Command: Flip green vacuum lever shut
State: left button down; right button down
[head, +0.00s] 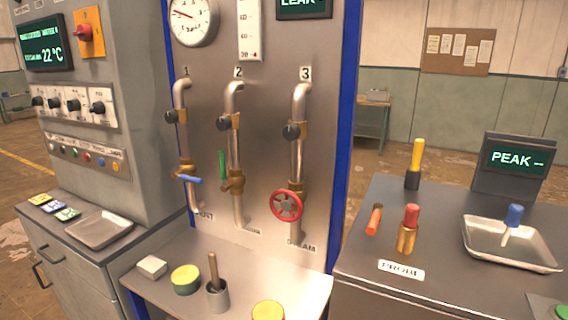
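The green lever (222,164) sits on the brass valve (233,182) of the middle pipe, marked 2, in the head view. Its handle points up, roughly in line with the pipe (233,135). Neither of my grippers shows in the head view, so nothing is seen touching the lever.
A blue lever (189,179) sits on pipe 1 to the left, and a red handwheel (286,205) on pipe 3 to the right. A right bench (365,250) holds tools.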

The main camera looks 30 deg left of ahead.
aim_at(222, 165)
jog(key=u, duration=1.3)
